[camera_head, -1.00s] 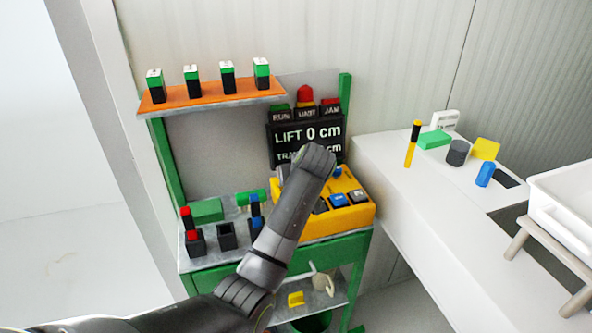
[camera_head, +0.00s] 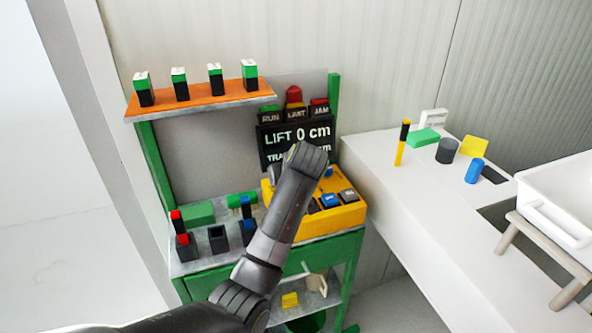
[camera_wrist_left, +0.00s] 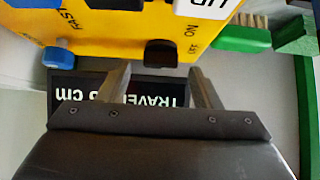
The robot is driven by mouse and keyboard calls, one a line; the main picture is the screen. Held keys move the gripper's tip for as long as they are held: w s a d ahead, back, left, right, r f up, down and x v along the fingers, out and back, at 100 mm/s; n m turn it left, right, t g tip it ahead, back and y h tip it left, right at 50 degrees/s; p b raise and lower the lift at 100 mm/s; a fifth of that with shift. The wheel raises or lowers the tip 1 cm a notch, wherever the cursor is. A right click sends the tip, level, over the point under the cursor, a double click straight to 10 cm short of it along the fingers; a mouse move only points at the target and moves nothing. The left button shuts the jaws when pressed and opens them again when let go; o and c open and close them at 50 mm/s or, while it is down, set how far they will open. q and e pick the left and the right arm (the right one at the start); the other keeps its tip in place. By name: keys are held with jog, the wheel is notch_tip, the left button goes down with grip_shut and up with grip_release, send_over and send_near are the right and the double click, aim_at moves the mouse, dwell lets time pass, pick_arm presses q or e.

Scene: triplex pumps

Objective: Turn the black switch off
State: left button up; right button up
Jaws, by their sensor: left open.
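The black switch (camera_wrist_left: 160,53) is a dark rocker on the edge of the yellow control box (camera_wrist_left: 110,30) in the left wrist view, beside the printed words ON and OFF. My left gripper (camera_wrist_left: 162,82) is open and empty. Its two fingertips lie to either side of the switch in the picture, and I cannot tell whether either touches it. In the head view the yellow control box (camera_head: 335,222) stands on the green bench. My left forearm covers part of it, and the switch and fingertips are hidden there. My right gripper is not in view.
A black display (camera_head: 295,137) reading LIFT 0 cm stands behind the box. An orange shelf (camera_head: 200,98) holds several green-and-black blocks. A white counter (camera_head: 415,200) with small parts is at the right.

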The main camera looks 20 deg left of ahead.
pick_arm(q)
jog(key=b+v, duration=0.1)
jog(key=v, duration=1.4)
jog(key=shift+s+r, duration=0.2)
jog(key=shift+r, duration=0.1)
jog(key=shift+d, duration=0.1)
